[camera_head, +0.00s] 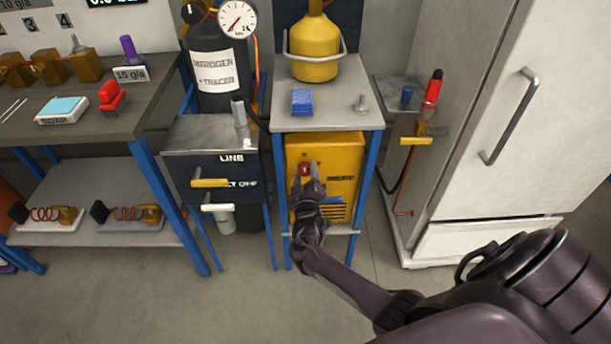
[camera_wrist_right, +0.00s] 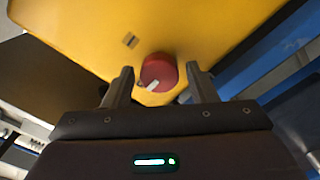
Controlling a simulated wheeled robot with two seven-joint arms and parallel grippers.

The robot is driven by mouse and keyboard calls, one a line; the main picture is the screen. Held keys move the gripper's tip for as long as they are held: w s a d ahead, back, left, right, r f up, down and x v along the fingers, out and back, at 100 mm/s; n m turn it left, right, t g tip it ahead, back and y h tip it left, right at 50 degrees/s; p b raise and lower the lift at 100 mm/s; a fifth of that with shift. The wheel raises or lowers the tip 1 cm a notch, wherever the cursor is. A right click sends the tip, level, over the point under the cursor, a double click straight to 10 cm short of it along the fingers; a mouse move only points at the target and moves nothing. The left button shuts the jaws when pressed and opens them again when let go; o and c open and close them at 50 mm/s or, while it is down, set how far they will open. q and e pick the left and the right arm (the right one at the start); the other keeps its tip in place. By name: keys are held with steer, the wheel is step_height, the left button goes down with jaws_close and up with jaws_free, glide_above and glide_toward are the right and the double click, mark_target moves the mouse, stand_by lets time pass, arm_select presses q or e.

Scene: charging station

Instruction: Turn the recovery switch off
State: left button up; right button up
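The recovery switch is a round red knob (camera_wrist_right: 158,72) with a white pointer mark, on the front of the yellow recovery machine (camera_head: 345,165). In the head view the red knob (camera_head: 304,169) shows just beyond my right gripper (camera_head: 304,178). In the right wrist view my right gripper (camera_wrist_right: 160,88) is open, with one finger on each side of the knob. A gap shows between the knob and each finger. The white mark points down and to the left in the wrist view. My left gripper is not in view.
The yellow machine stands on the lower shelf of a blue-legged stand (camera_head: 364,190). A yellow cylinder (camera_head: 314,50) and a blue block (camera_head: 302,102) are on its top. A grey cabinet (camera_head: 210,150) is on the left, a white fridge (camera_head: 510,130) on the right.

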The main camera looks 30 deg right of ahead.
steer(key=shift+o, duration=0.5)
steer(key=shift+s+a, duration=0.25)
steer(key=shift+s, duration=0.1)
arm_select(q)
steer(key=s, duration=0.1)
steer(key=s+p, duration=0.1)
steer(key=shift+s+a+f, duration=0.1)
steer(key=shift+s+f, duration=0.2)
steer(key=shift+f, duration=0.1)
arm_select(e)
steer(key=v, duration=0.7)
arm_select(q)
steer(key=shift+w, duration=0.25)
